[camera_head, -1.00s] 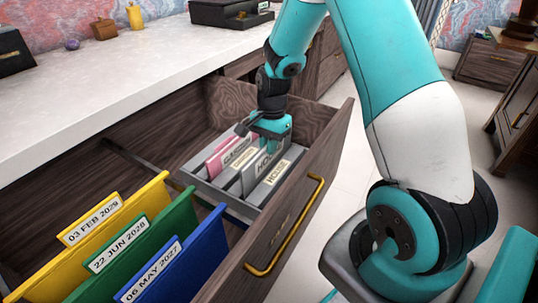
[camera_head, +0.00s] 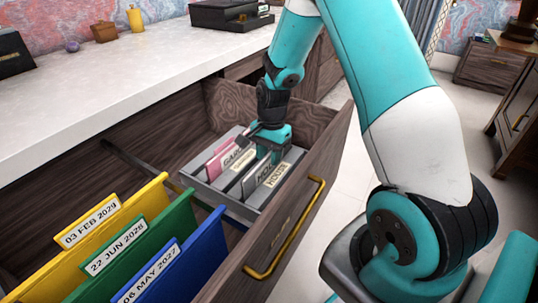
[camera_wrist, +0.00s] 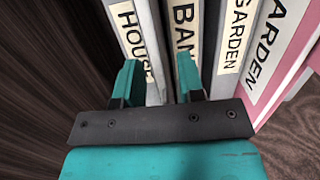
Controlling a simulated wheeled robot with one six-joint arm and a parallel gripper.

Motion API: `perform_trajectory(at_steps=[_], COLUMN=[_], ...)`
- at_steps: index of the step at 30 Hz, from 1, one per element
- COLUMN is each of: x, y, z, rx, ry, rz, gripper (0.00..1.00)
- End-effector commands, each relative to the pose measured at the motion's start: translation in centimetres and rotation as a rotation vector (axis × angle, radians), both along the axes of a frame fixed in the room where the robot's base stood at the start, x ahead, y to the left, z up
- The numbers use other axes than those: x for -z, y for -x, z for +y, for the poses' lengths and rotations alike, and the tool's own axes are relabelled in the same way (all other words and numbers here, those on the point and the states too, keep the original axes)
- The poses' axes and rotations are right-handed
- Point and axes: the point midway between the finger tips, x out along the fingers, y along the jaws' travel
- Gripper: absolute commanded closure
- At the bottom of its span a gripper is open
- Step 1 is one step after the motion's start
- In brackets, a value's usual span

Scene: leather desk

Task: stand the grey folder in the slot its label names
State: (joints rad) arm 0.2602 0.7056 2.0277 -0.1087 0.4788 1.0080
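In the wrist view the HOUSE label (camera_wrist: 132,42) is leftmost, then BANK (camera_wrist: 186,36) and GARDEN (camera_wrist: 237,38). My gripper (camera_head: 270,154) is over the folder's top. In the wrist view its fingers (camera_wrist: 158,80) are apart, with a gap between them around the HOUSE section; they look open. How deep the folder sits is hidden.
A pink folder (camera_wrist: 283,50) labelled GARDEN stands in the GARDEN slot. The open drawer's front wall (camera_head: 308,170) is close to the tray. Yellow (camera_head: 115,235), green (camera_head: 150,245) and blue (camera_head: 195,262) dated folders stand nearer in the drawer.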

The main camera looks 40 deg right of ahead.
Motion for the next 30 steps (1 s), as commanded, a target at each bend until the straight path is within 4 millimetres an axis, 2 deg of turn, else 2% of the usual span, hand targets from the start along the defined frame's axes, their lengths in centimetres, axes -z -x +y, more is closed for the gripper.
perform_trajectory(at_steps=[12,19,21,23,26,29,30], x=[-8.6,-11.5,-12.2,-13.3,-16.3,-19.9,-21.2], y=[-0.5,-0.6,-0.5,-0.2,1.4,4.9,6.8], z=[-1.0,-1.3,-0.8,0.6,5.0,10.8,13.1], rx=[0.000,-0.001,-0.026,-0.094,-0.329,-0.677,-0.827], ry=[0.001,0.000,-0.003,-0.012,-0.043,-0.086,-0.105], rz=[-0.004,-0.003,-0.009,-0.025,-0.084,-0.170,-0.207], gripper=[0.64,0.64,0.64,0.64,0.64,0.64,0.64])
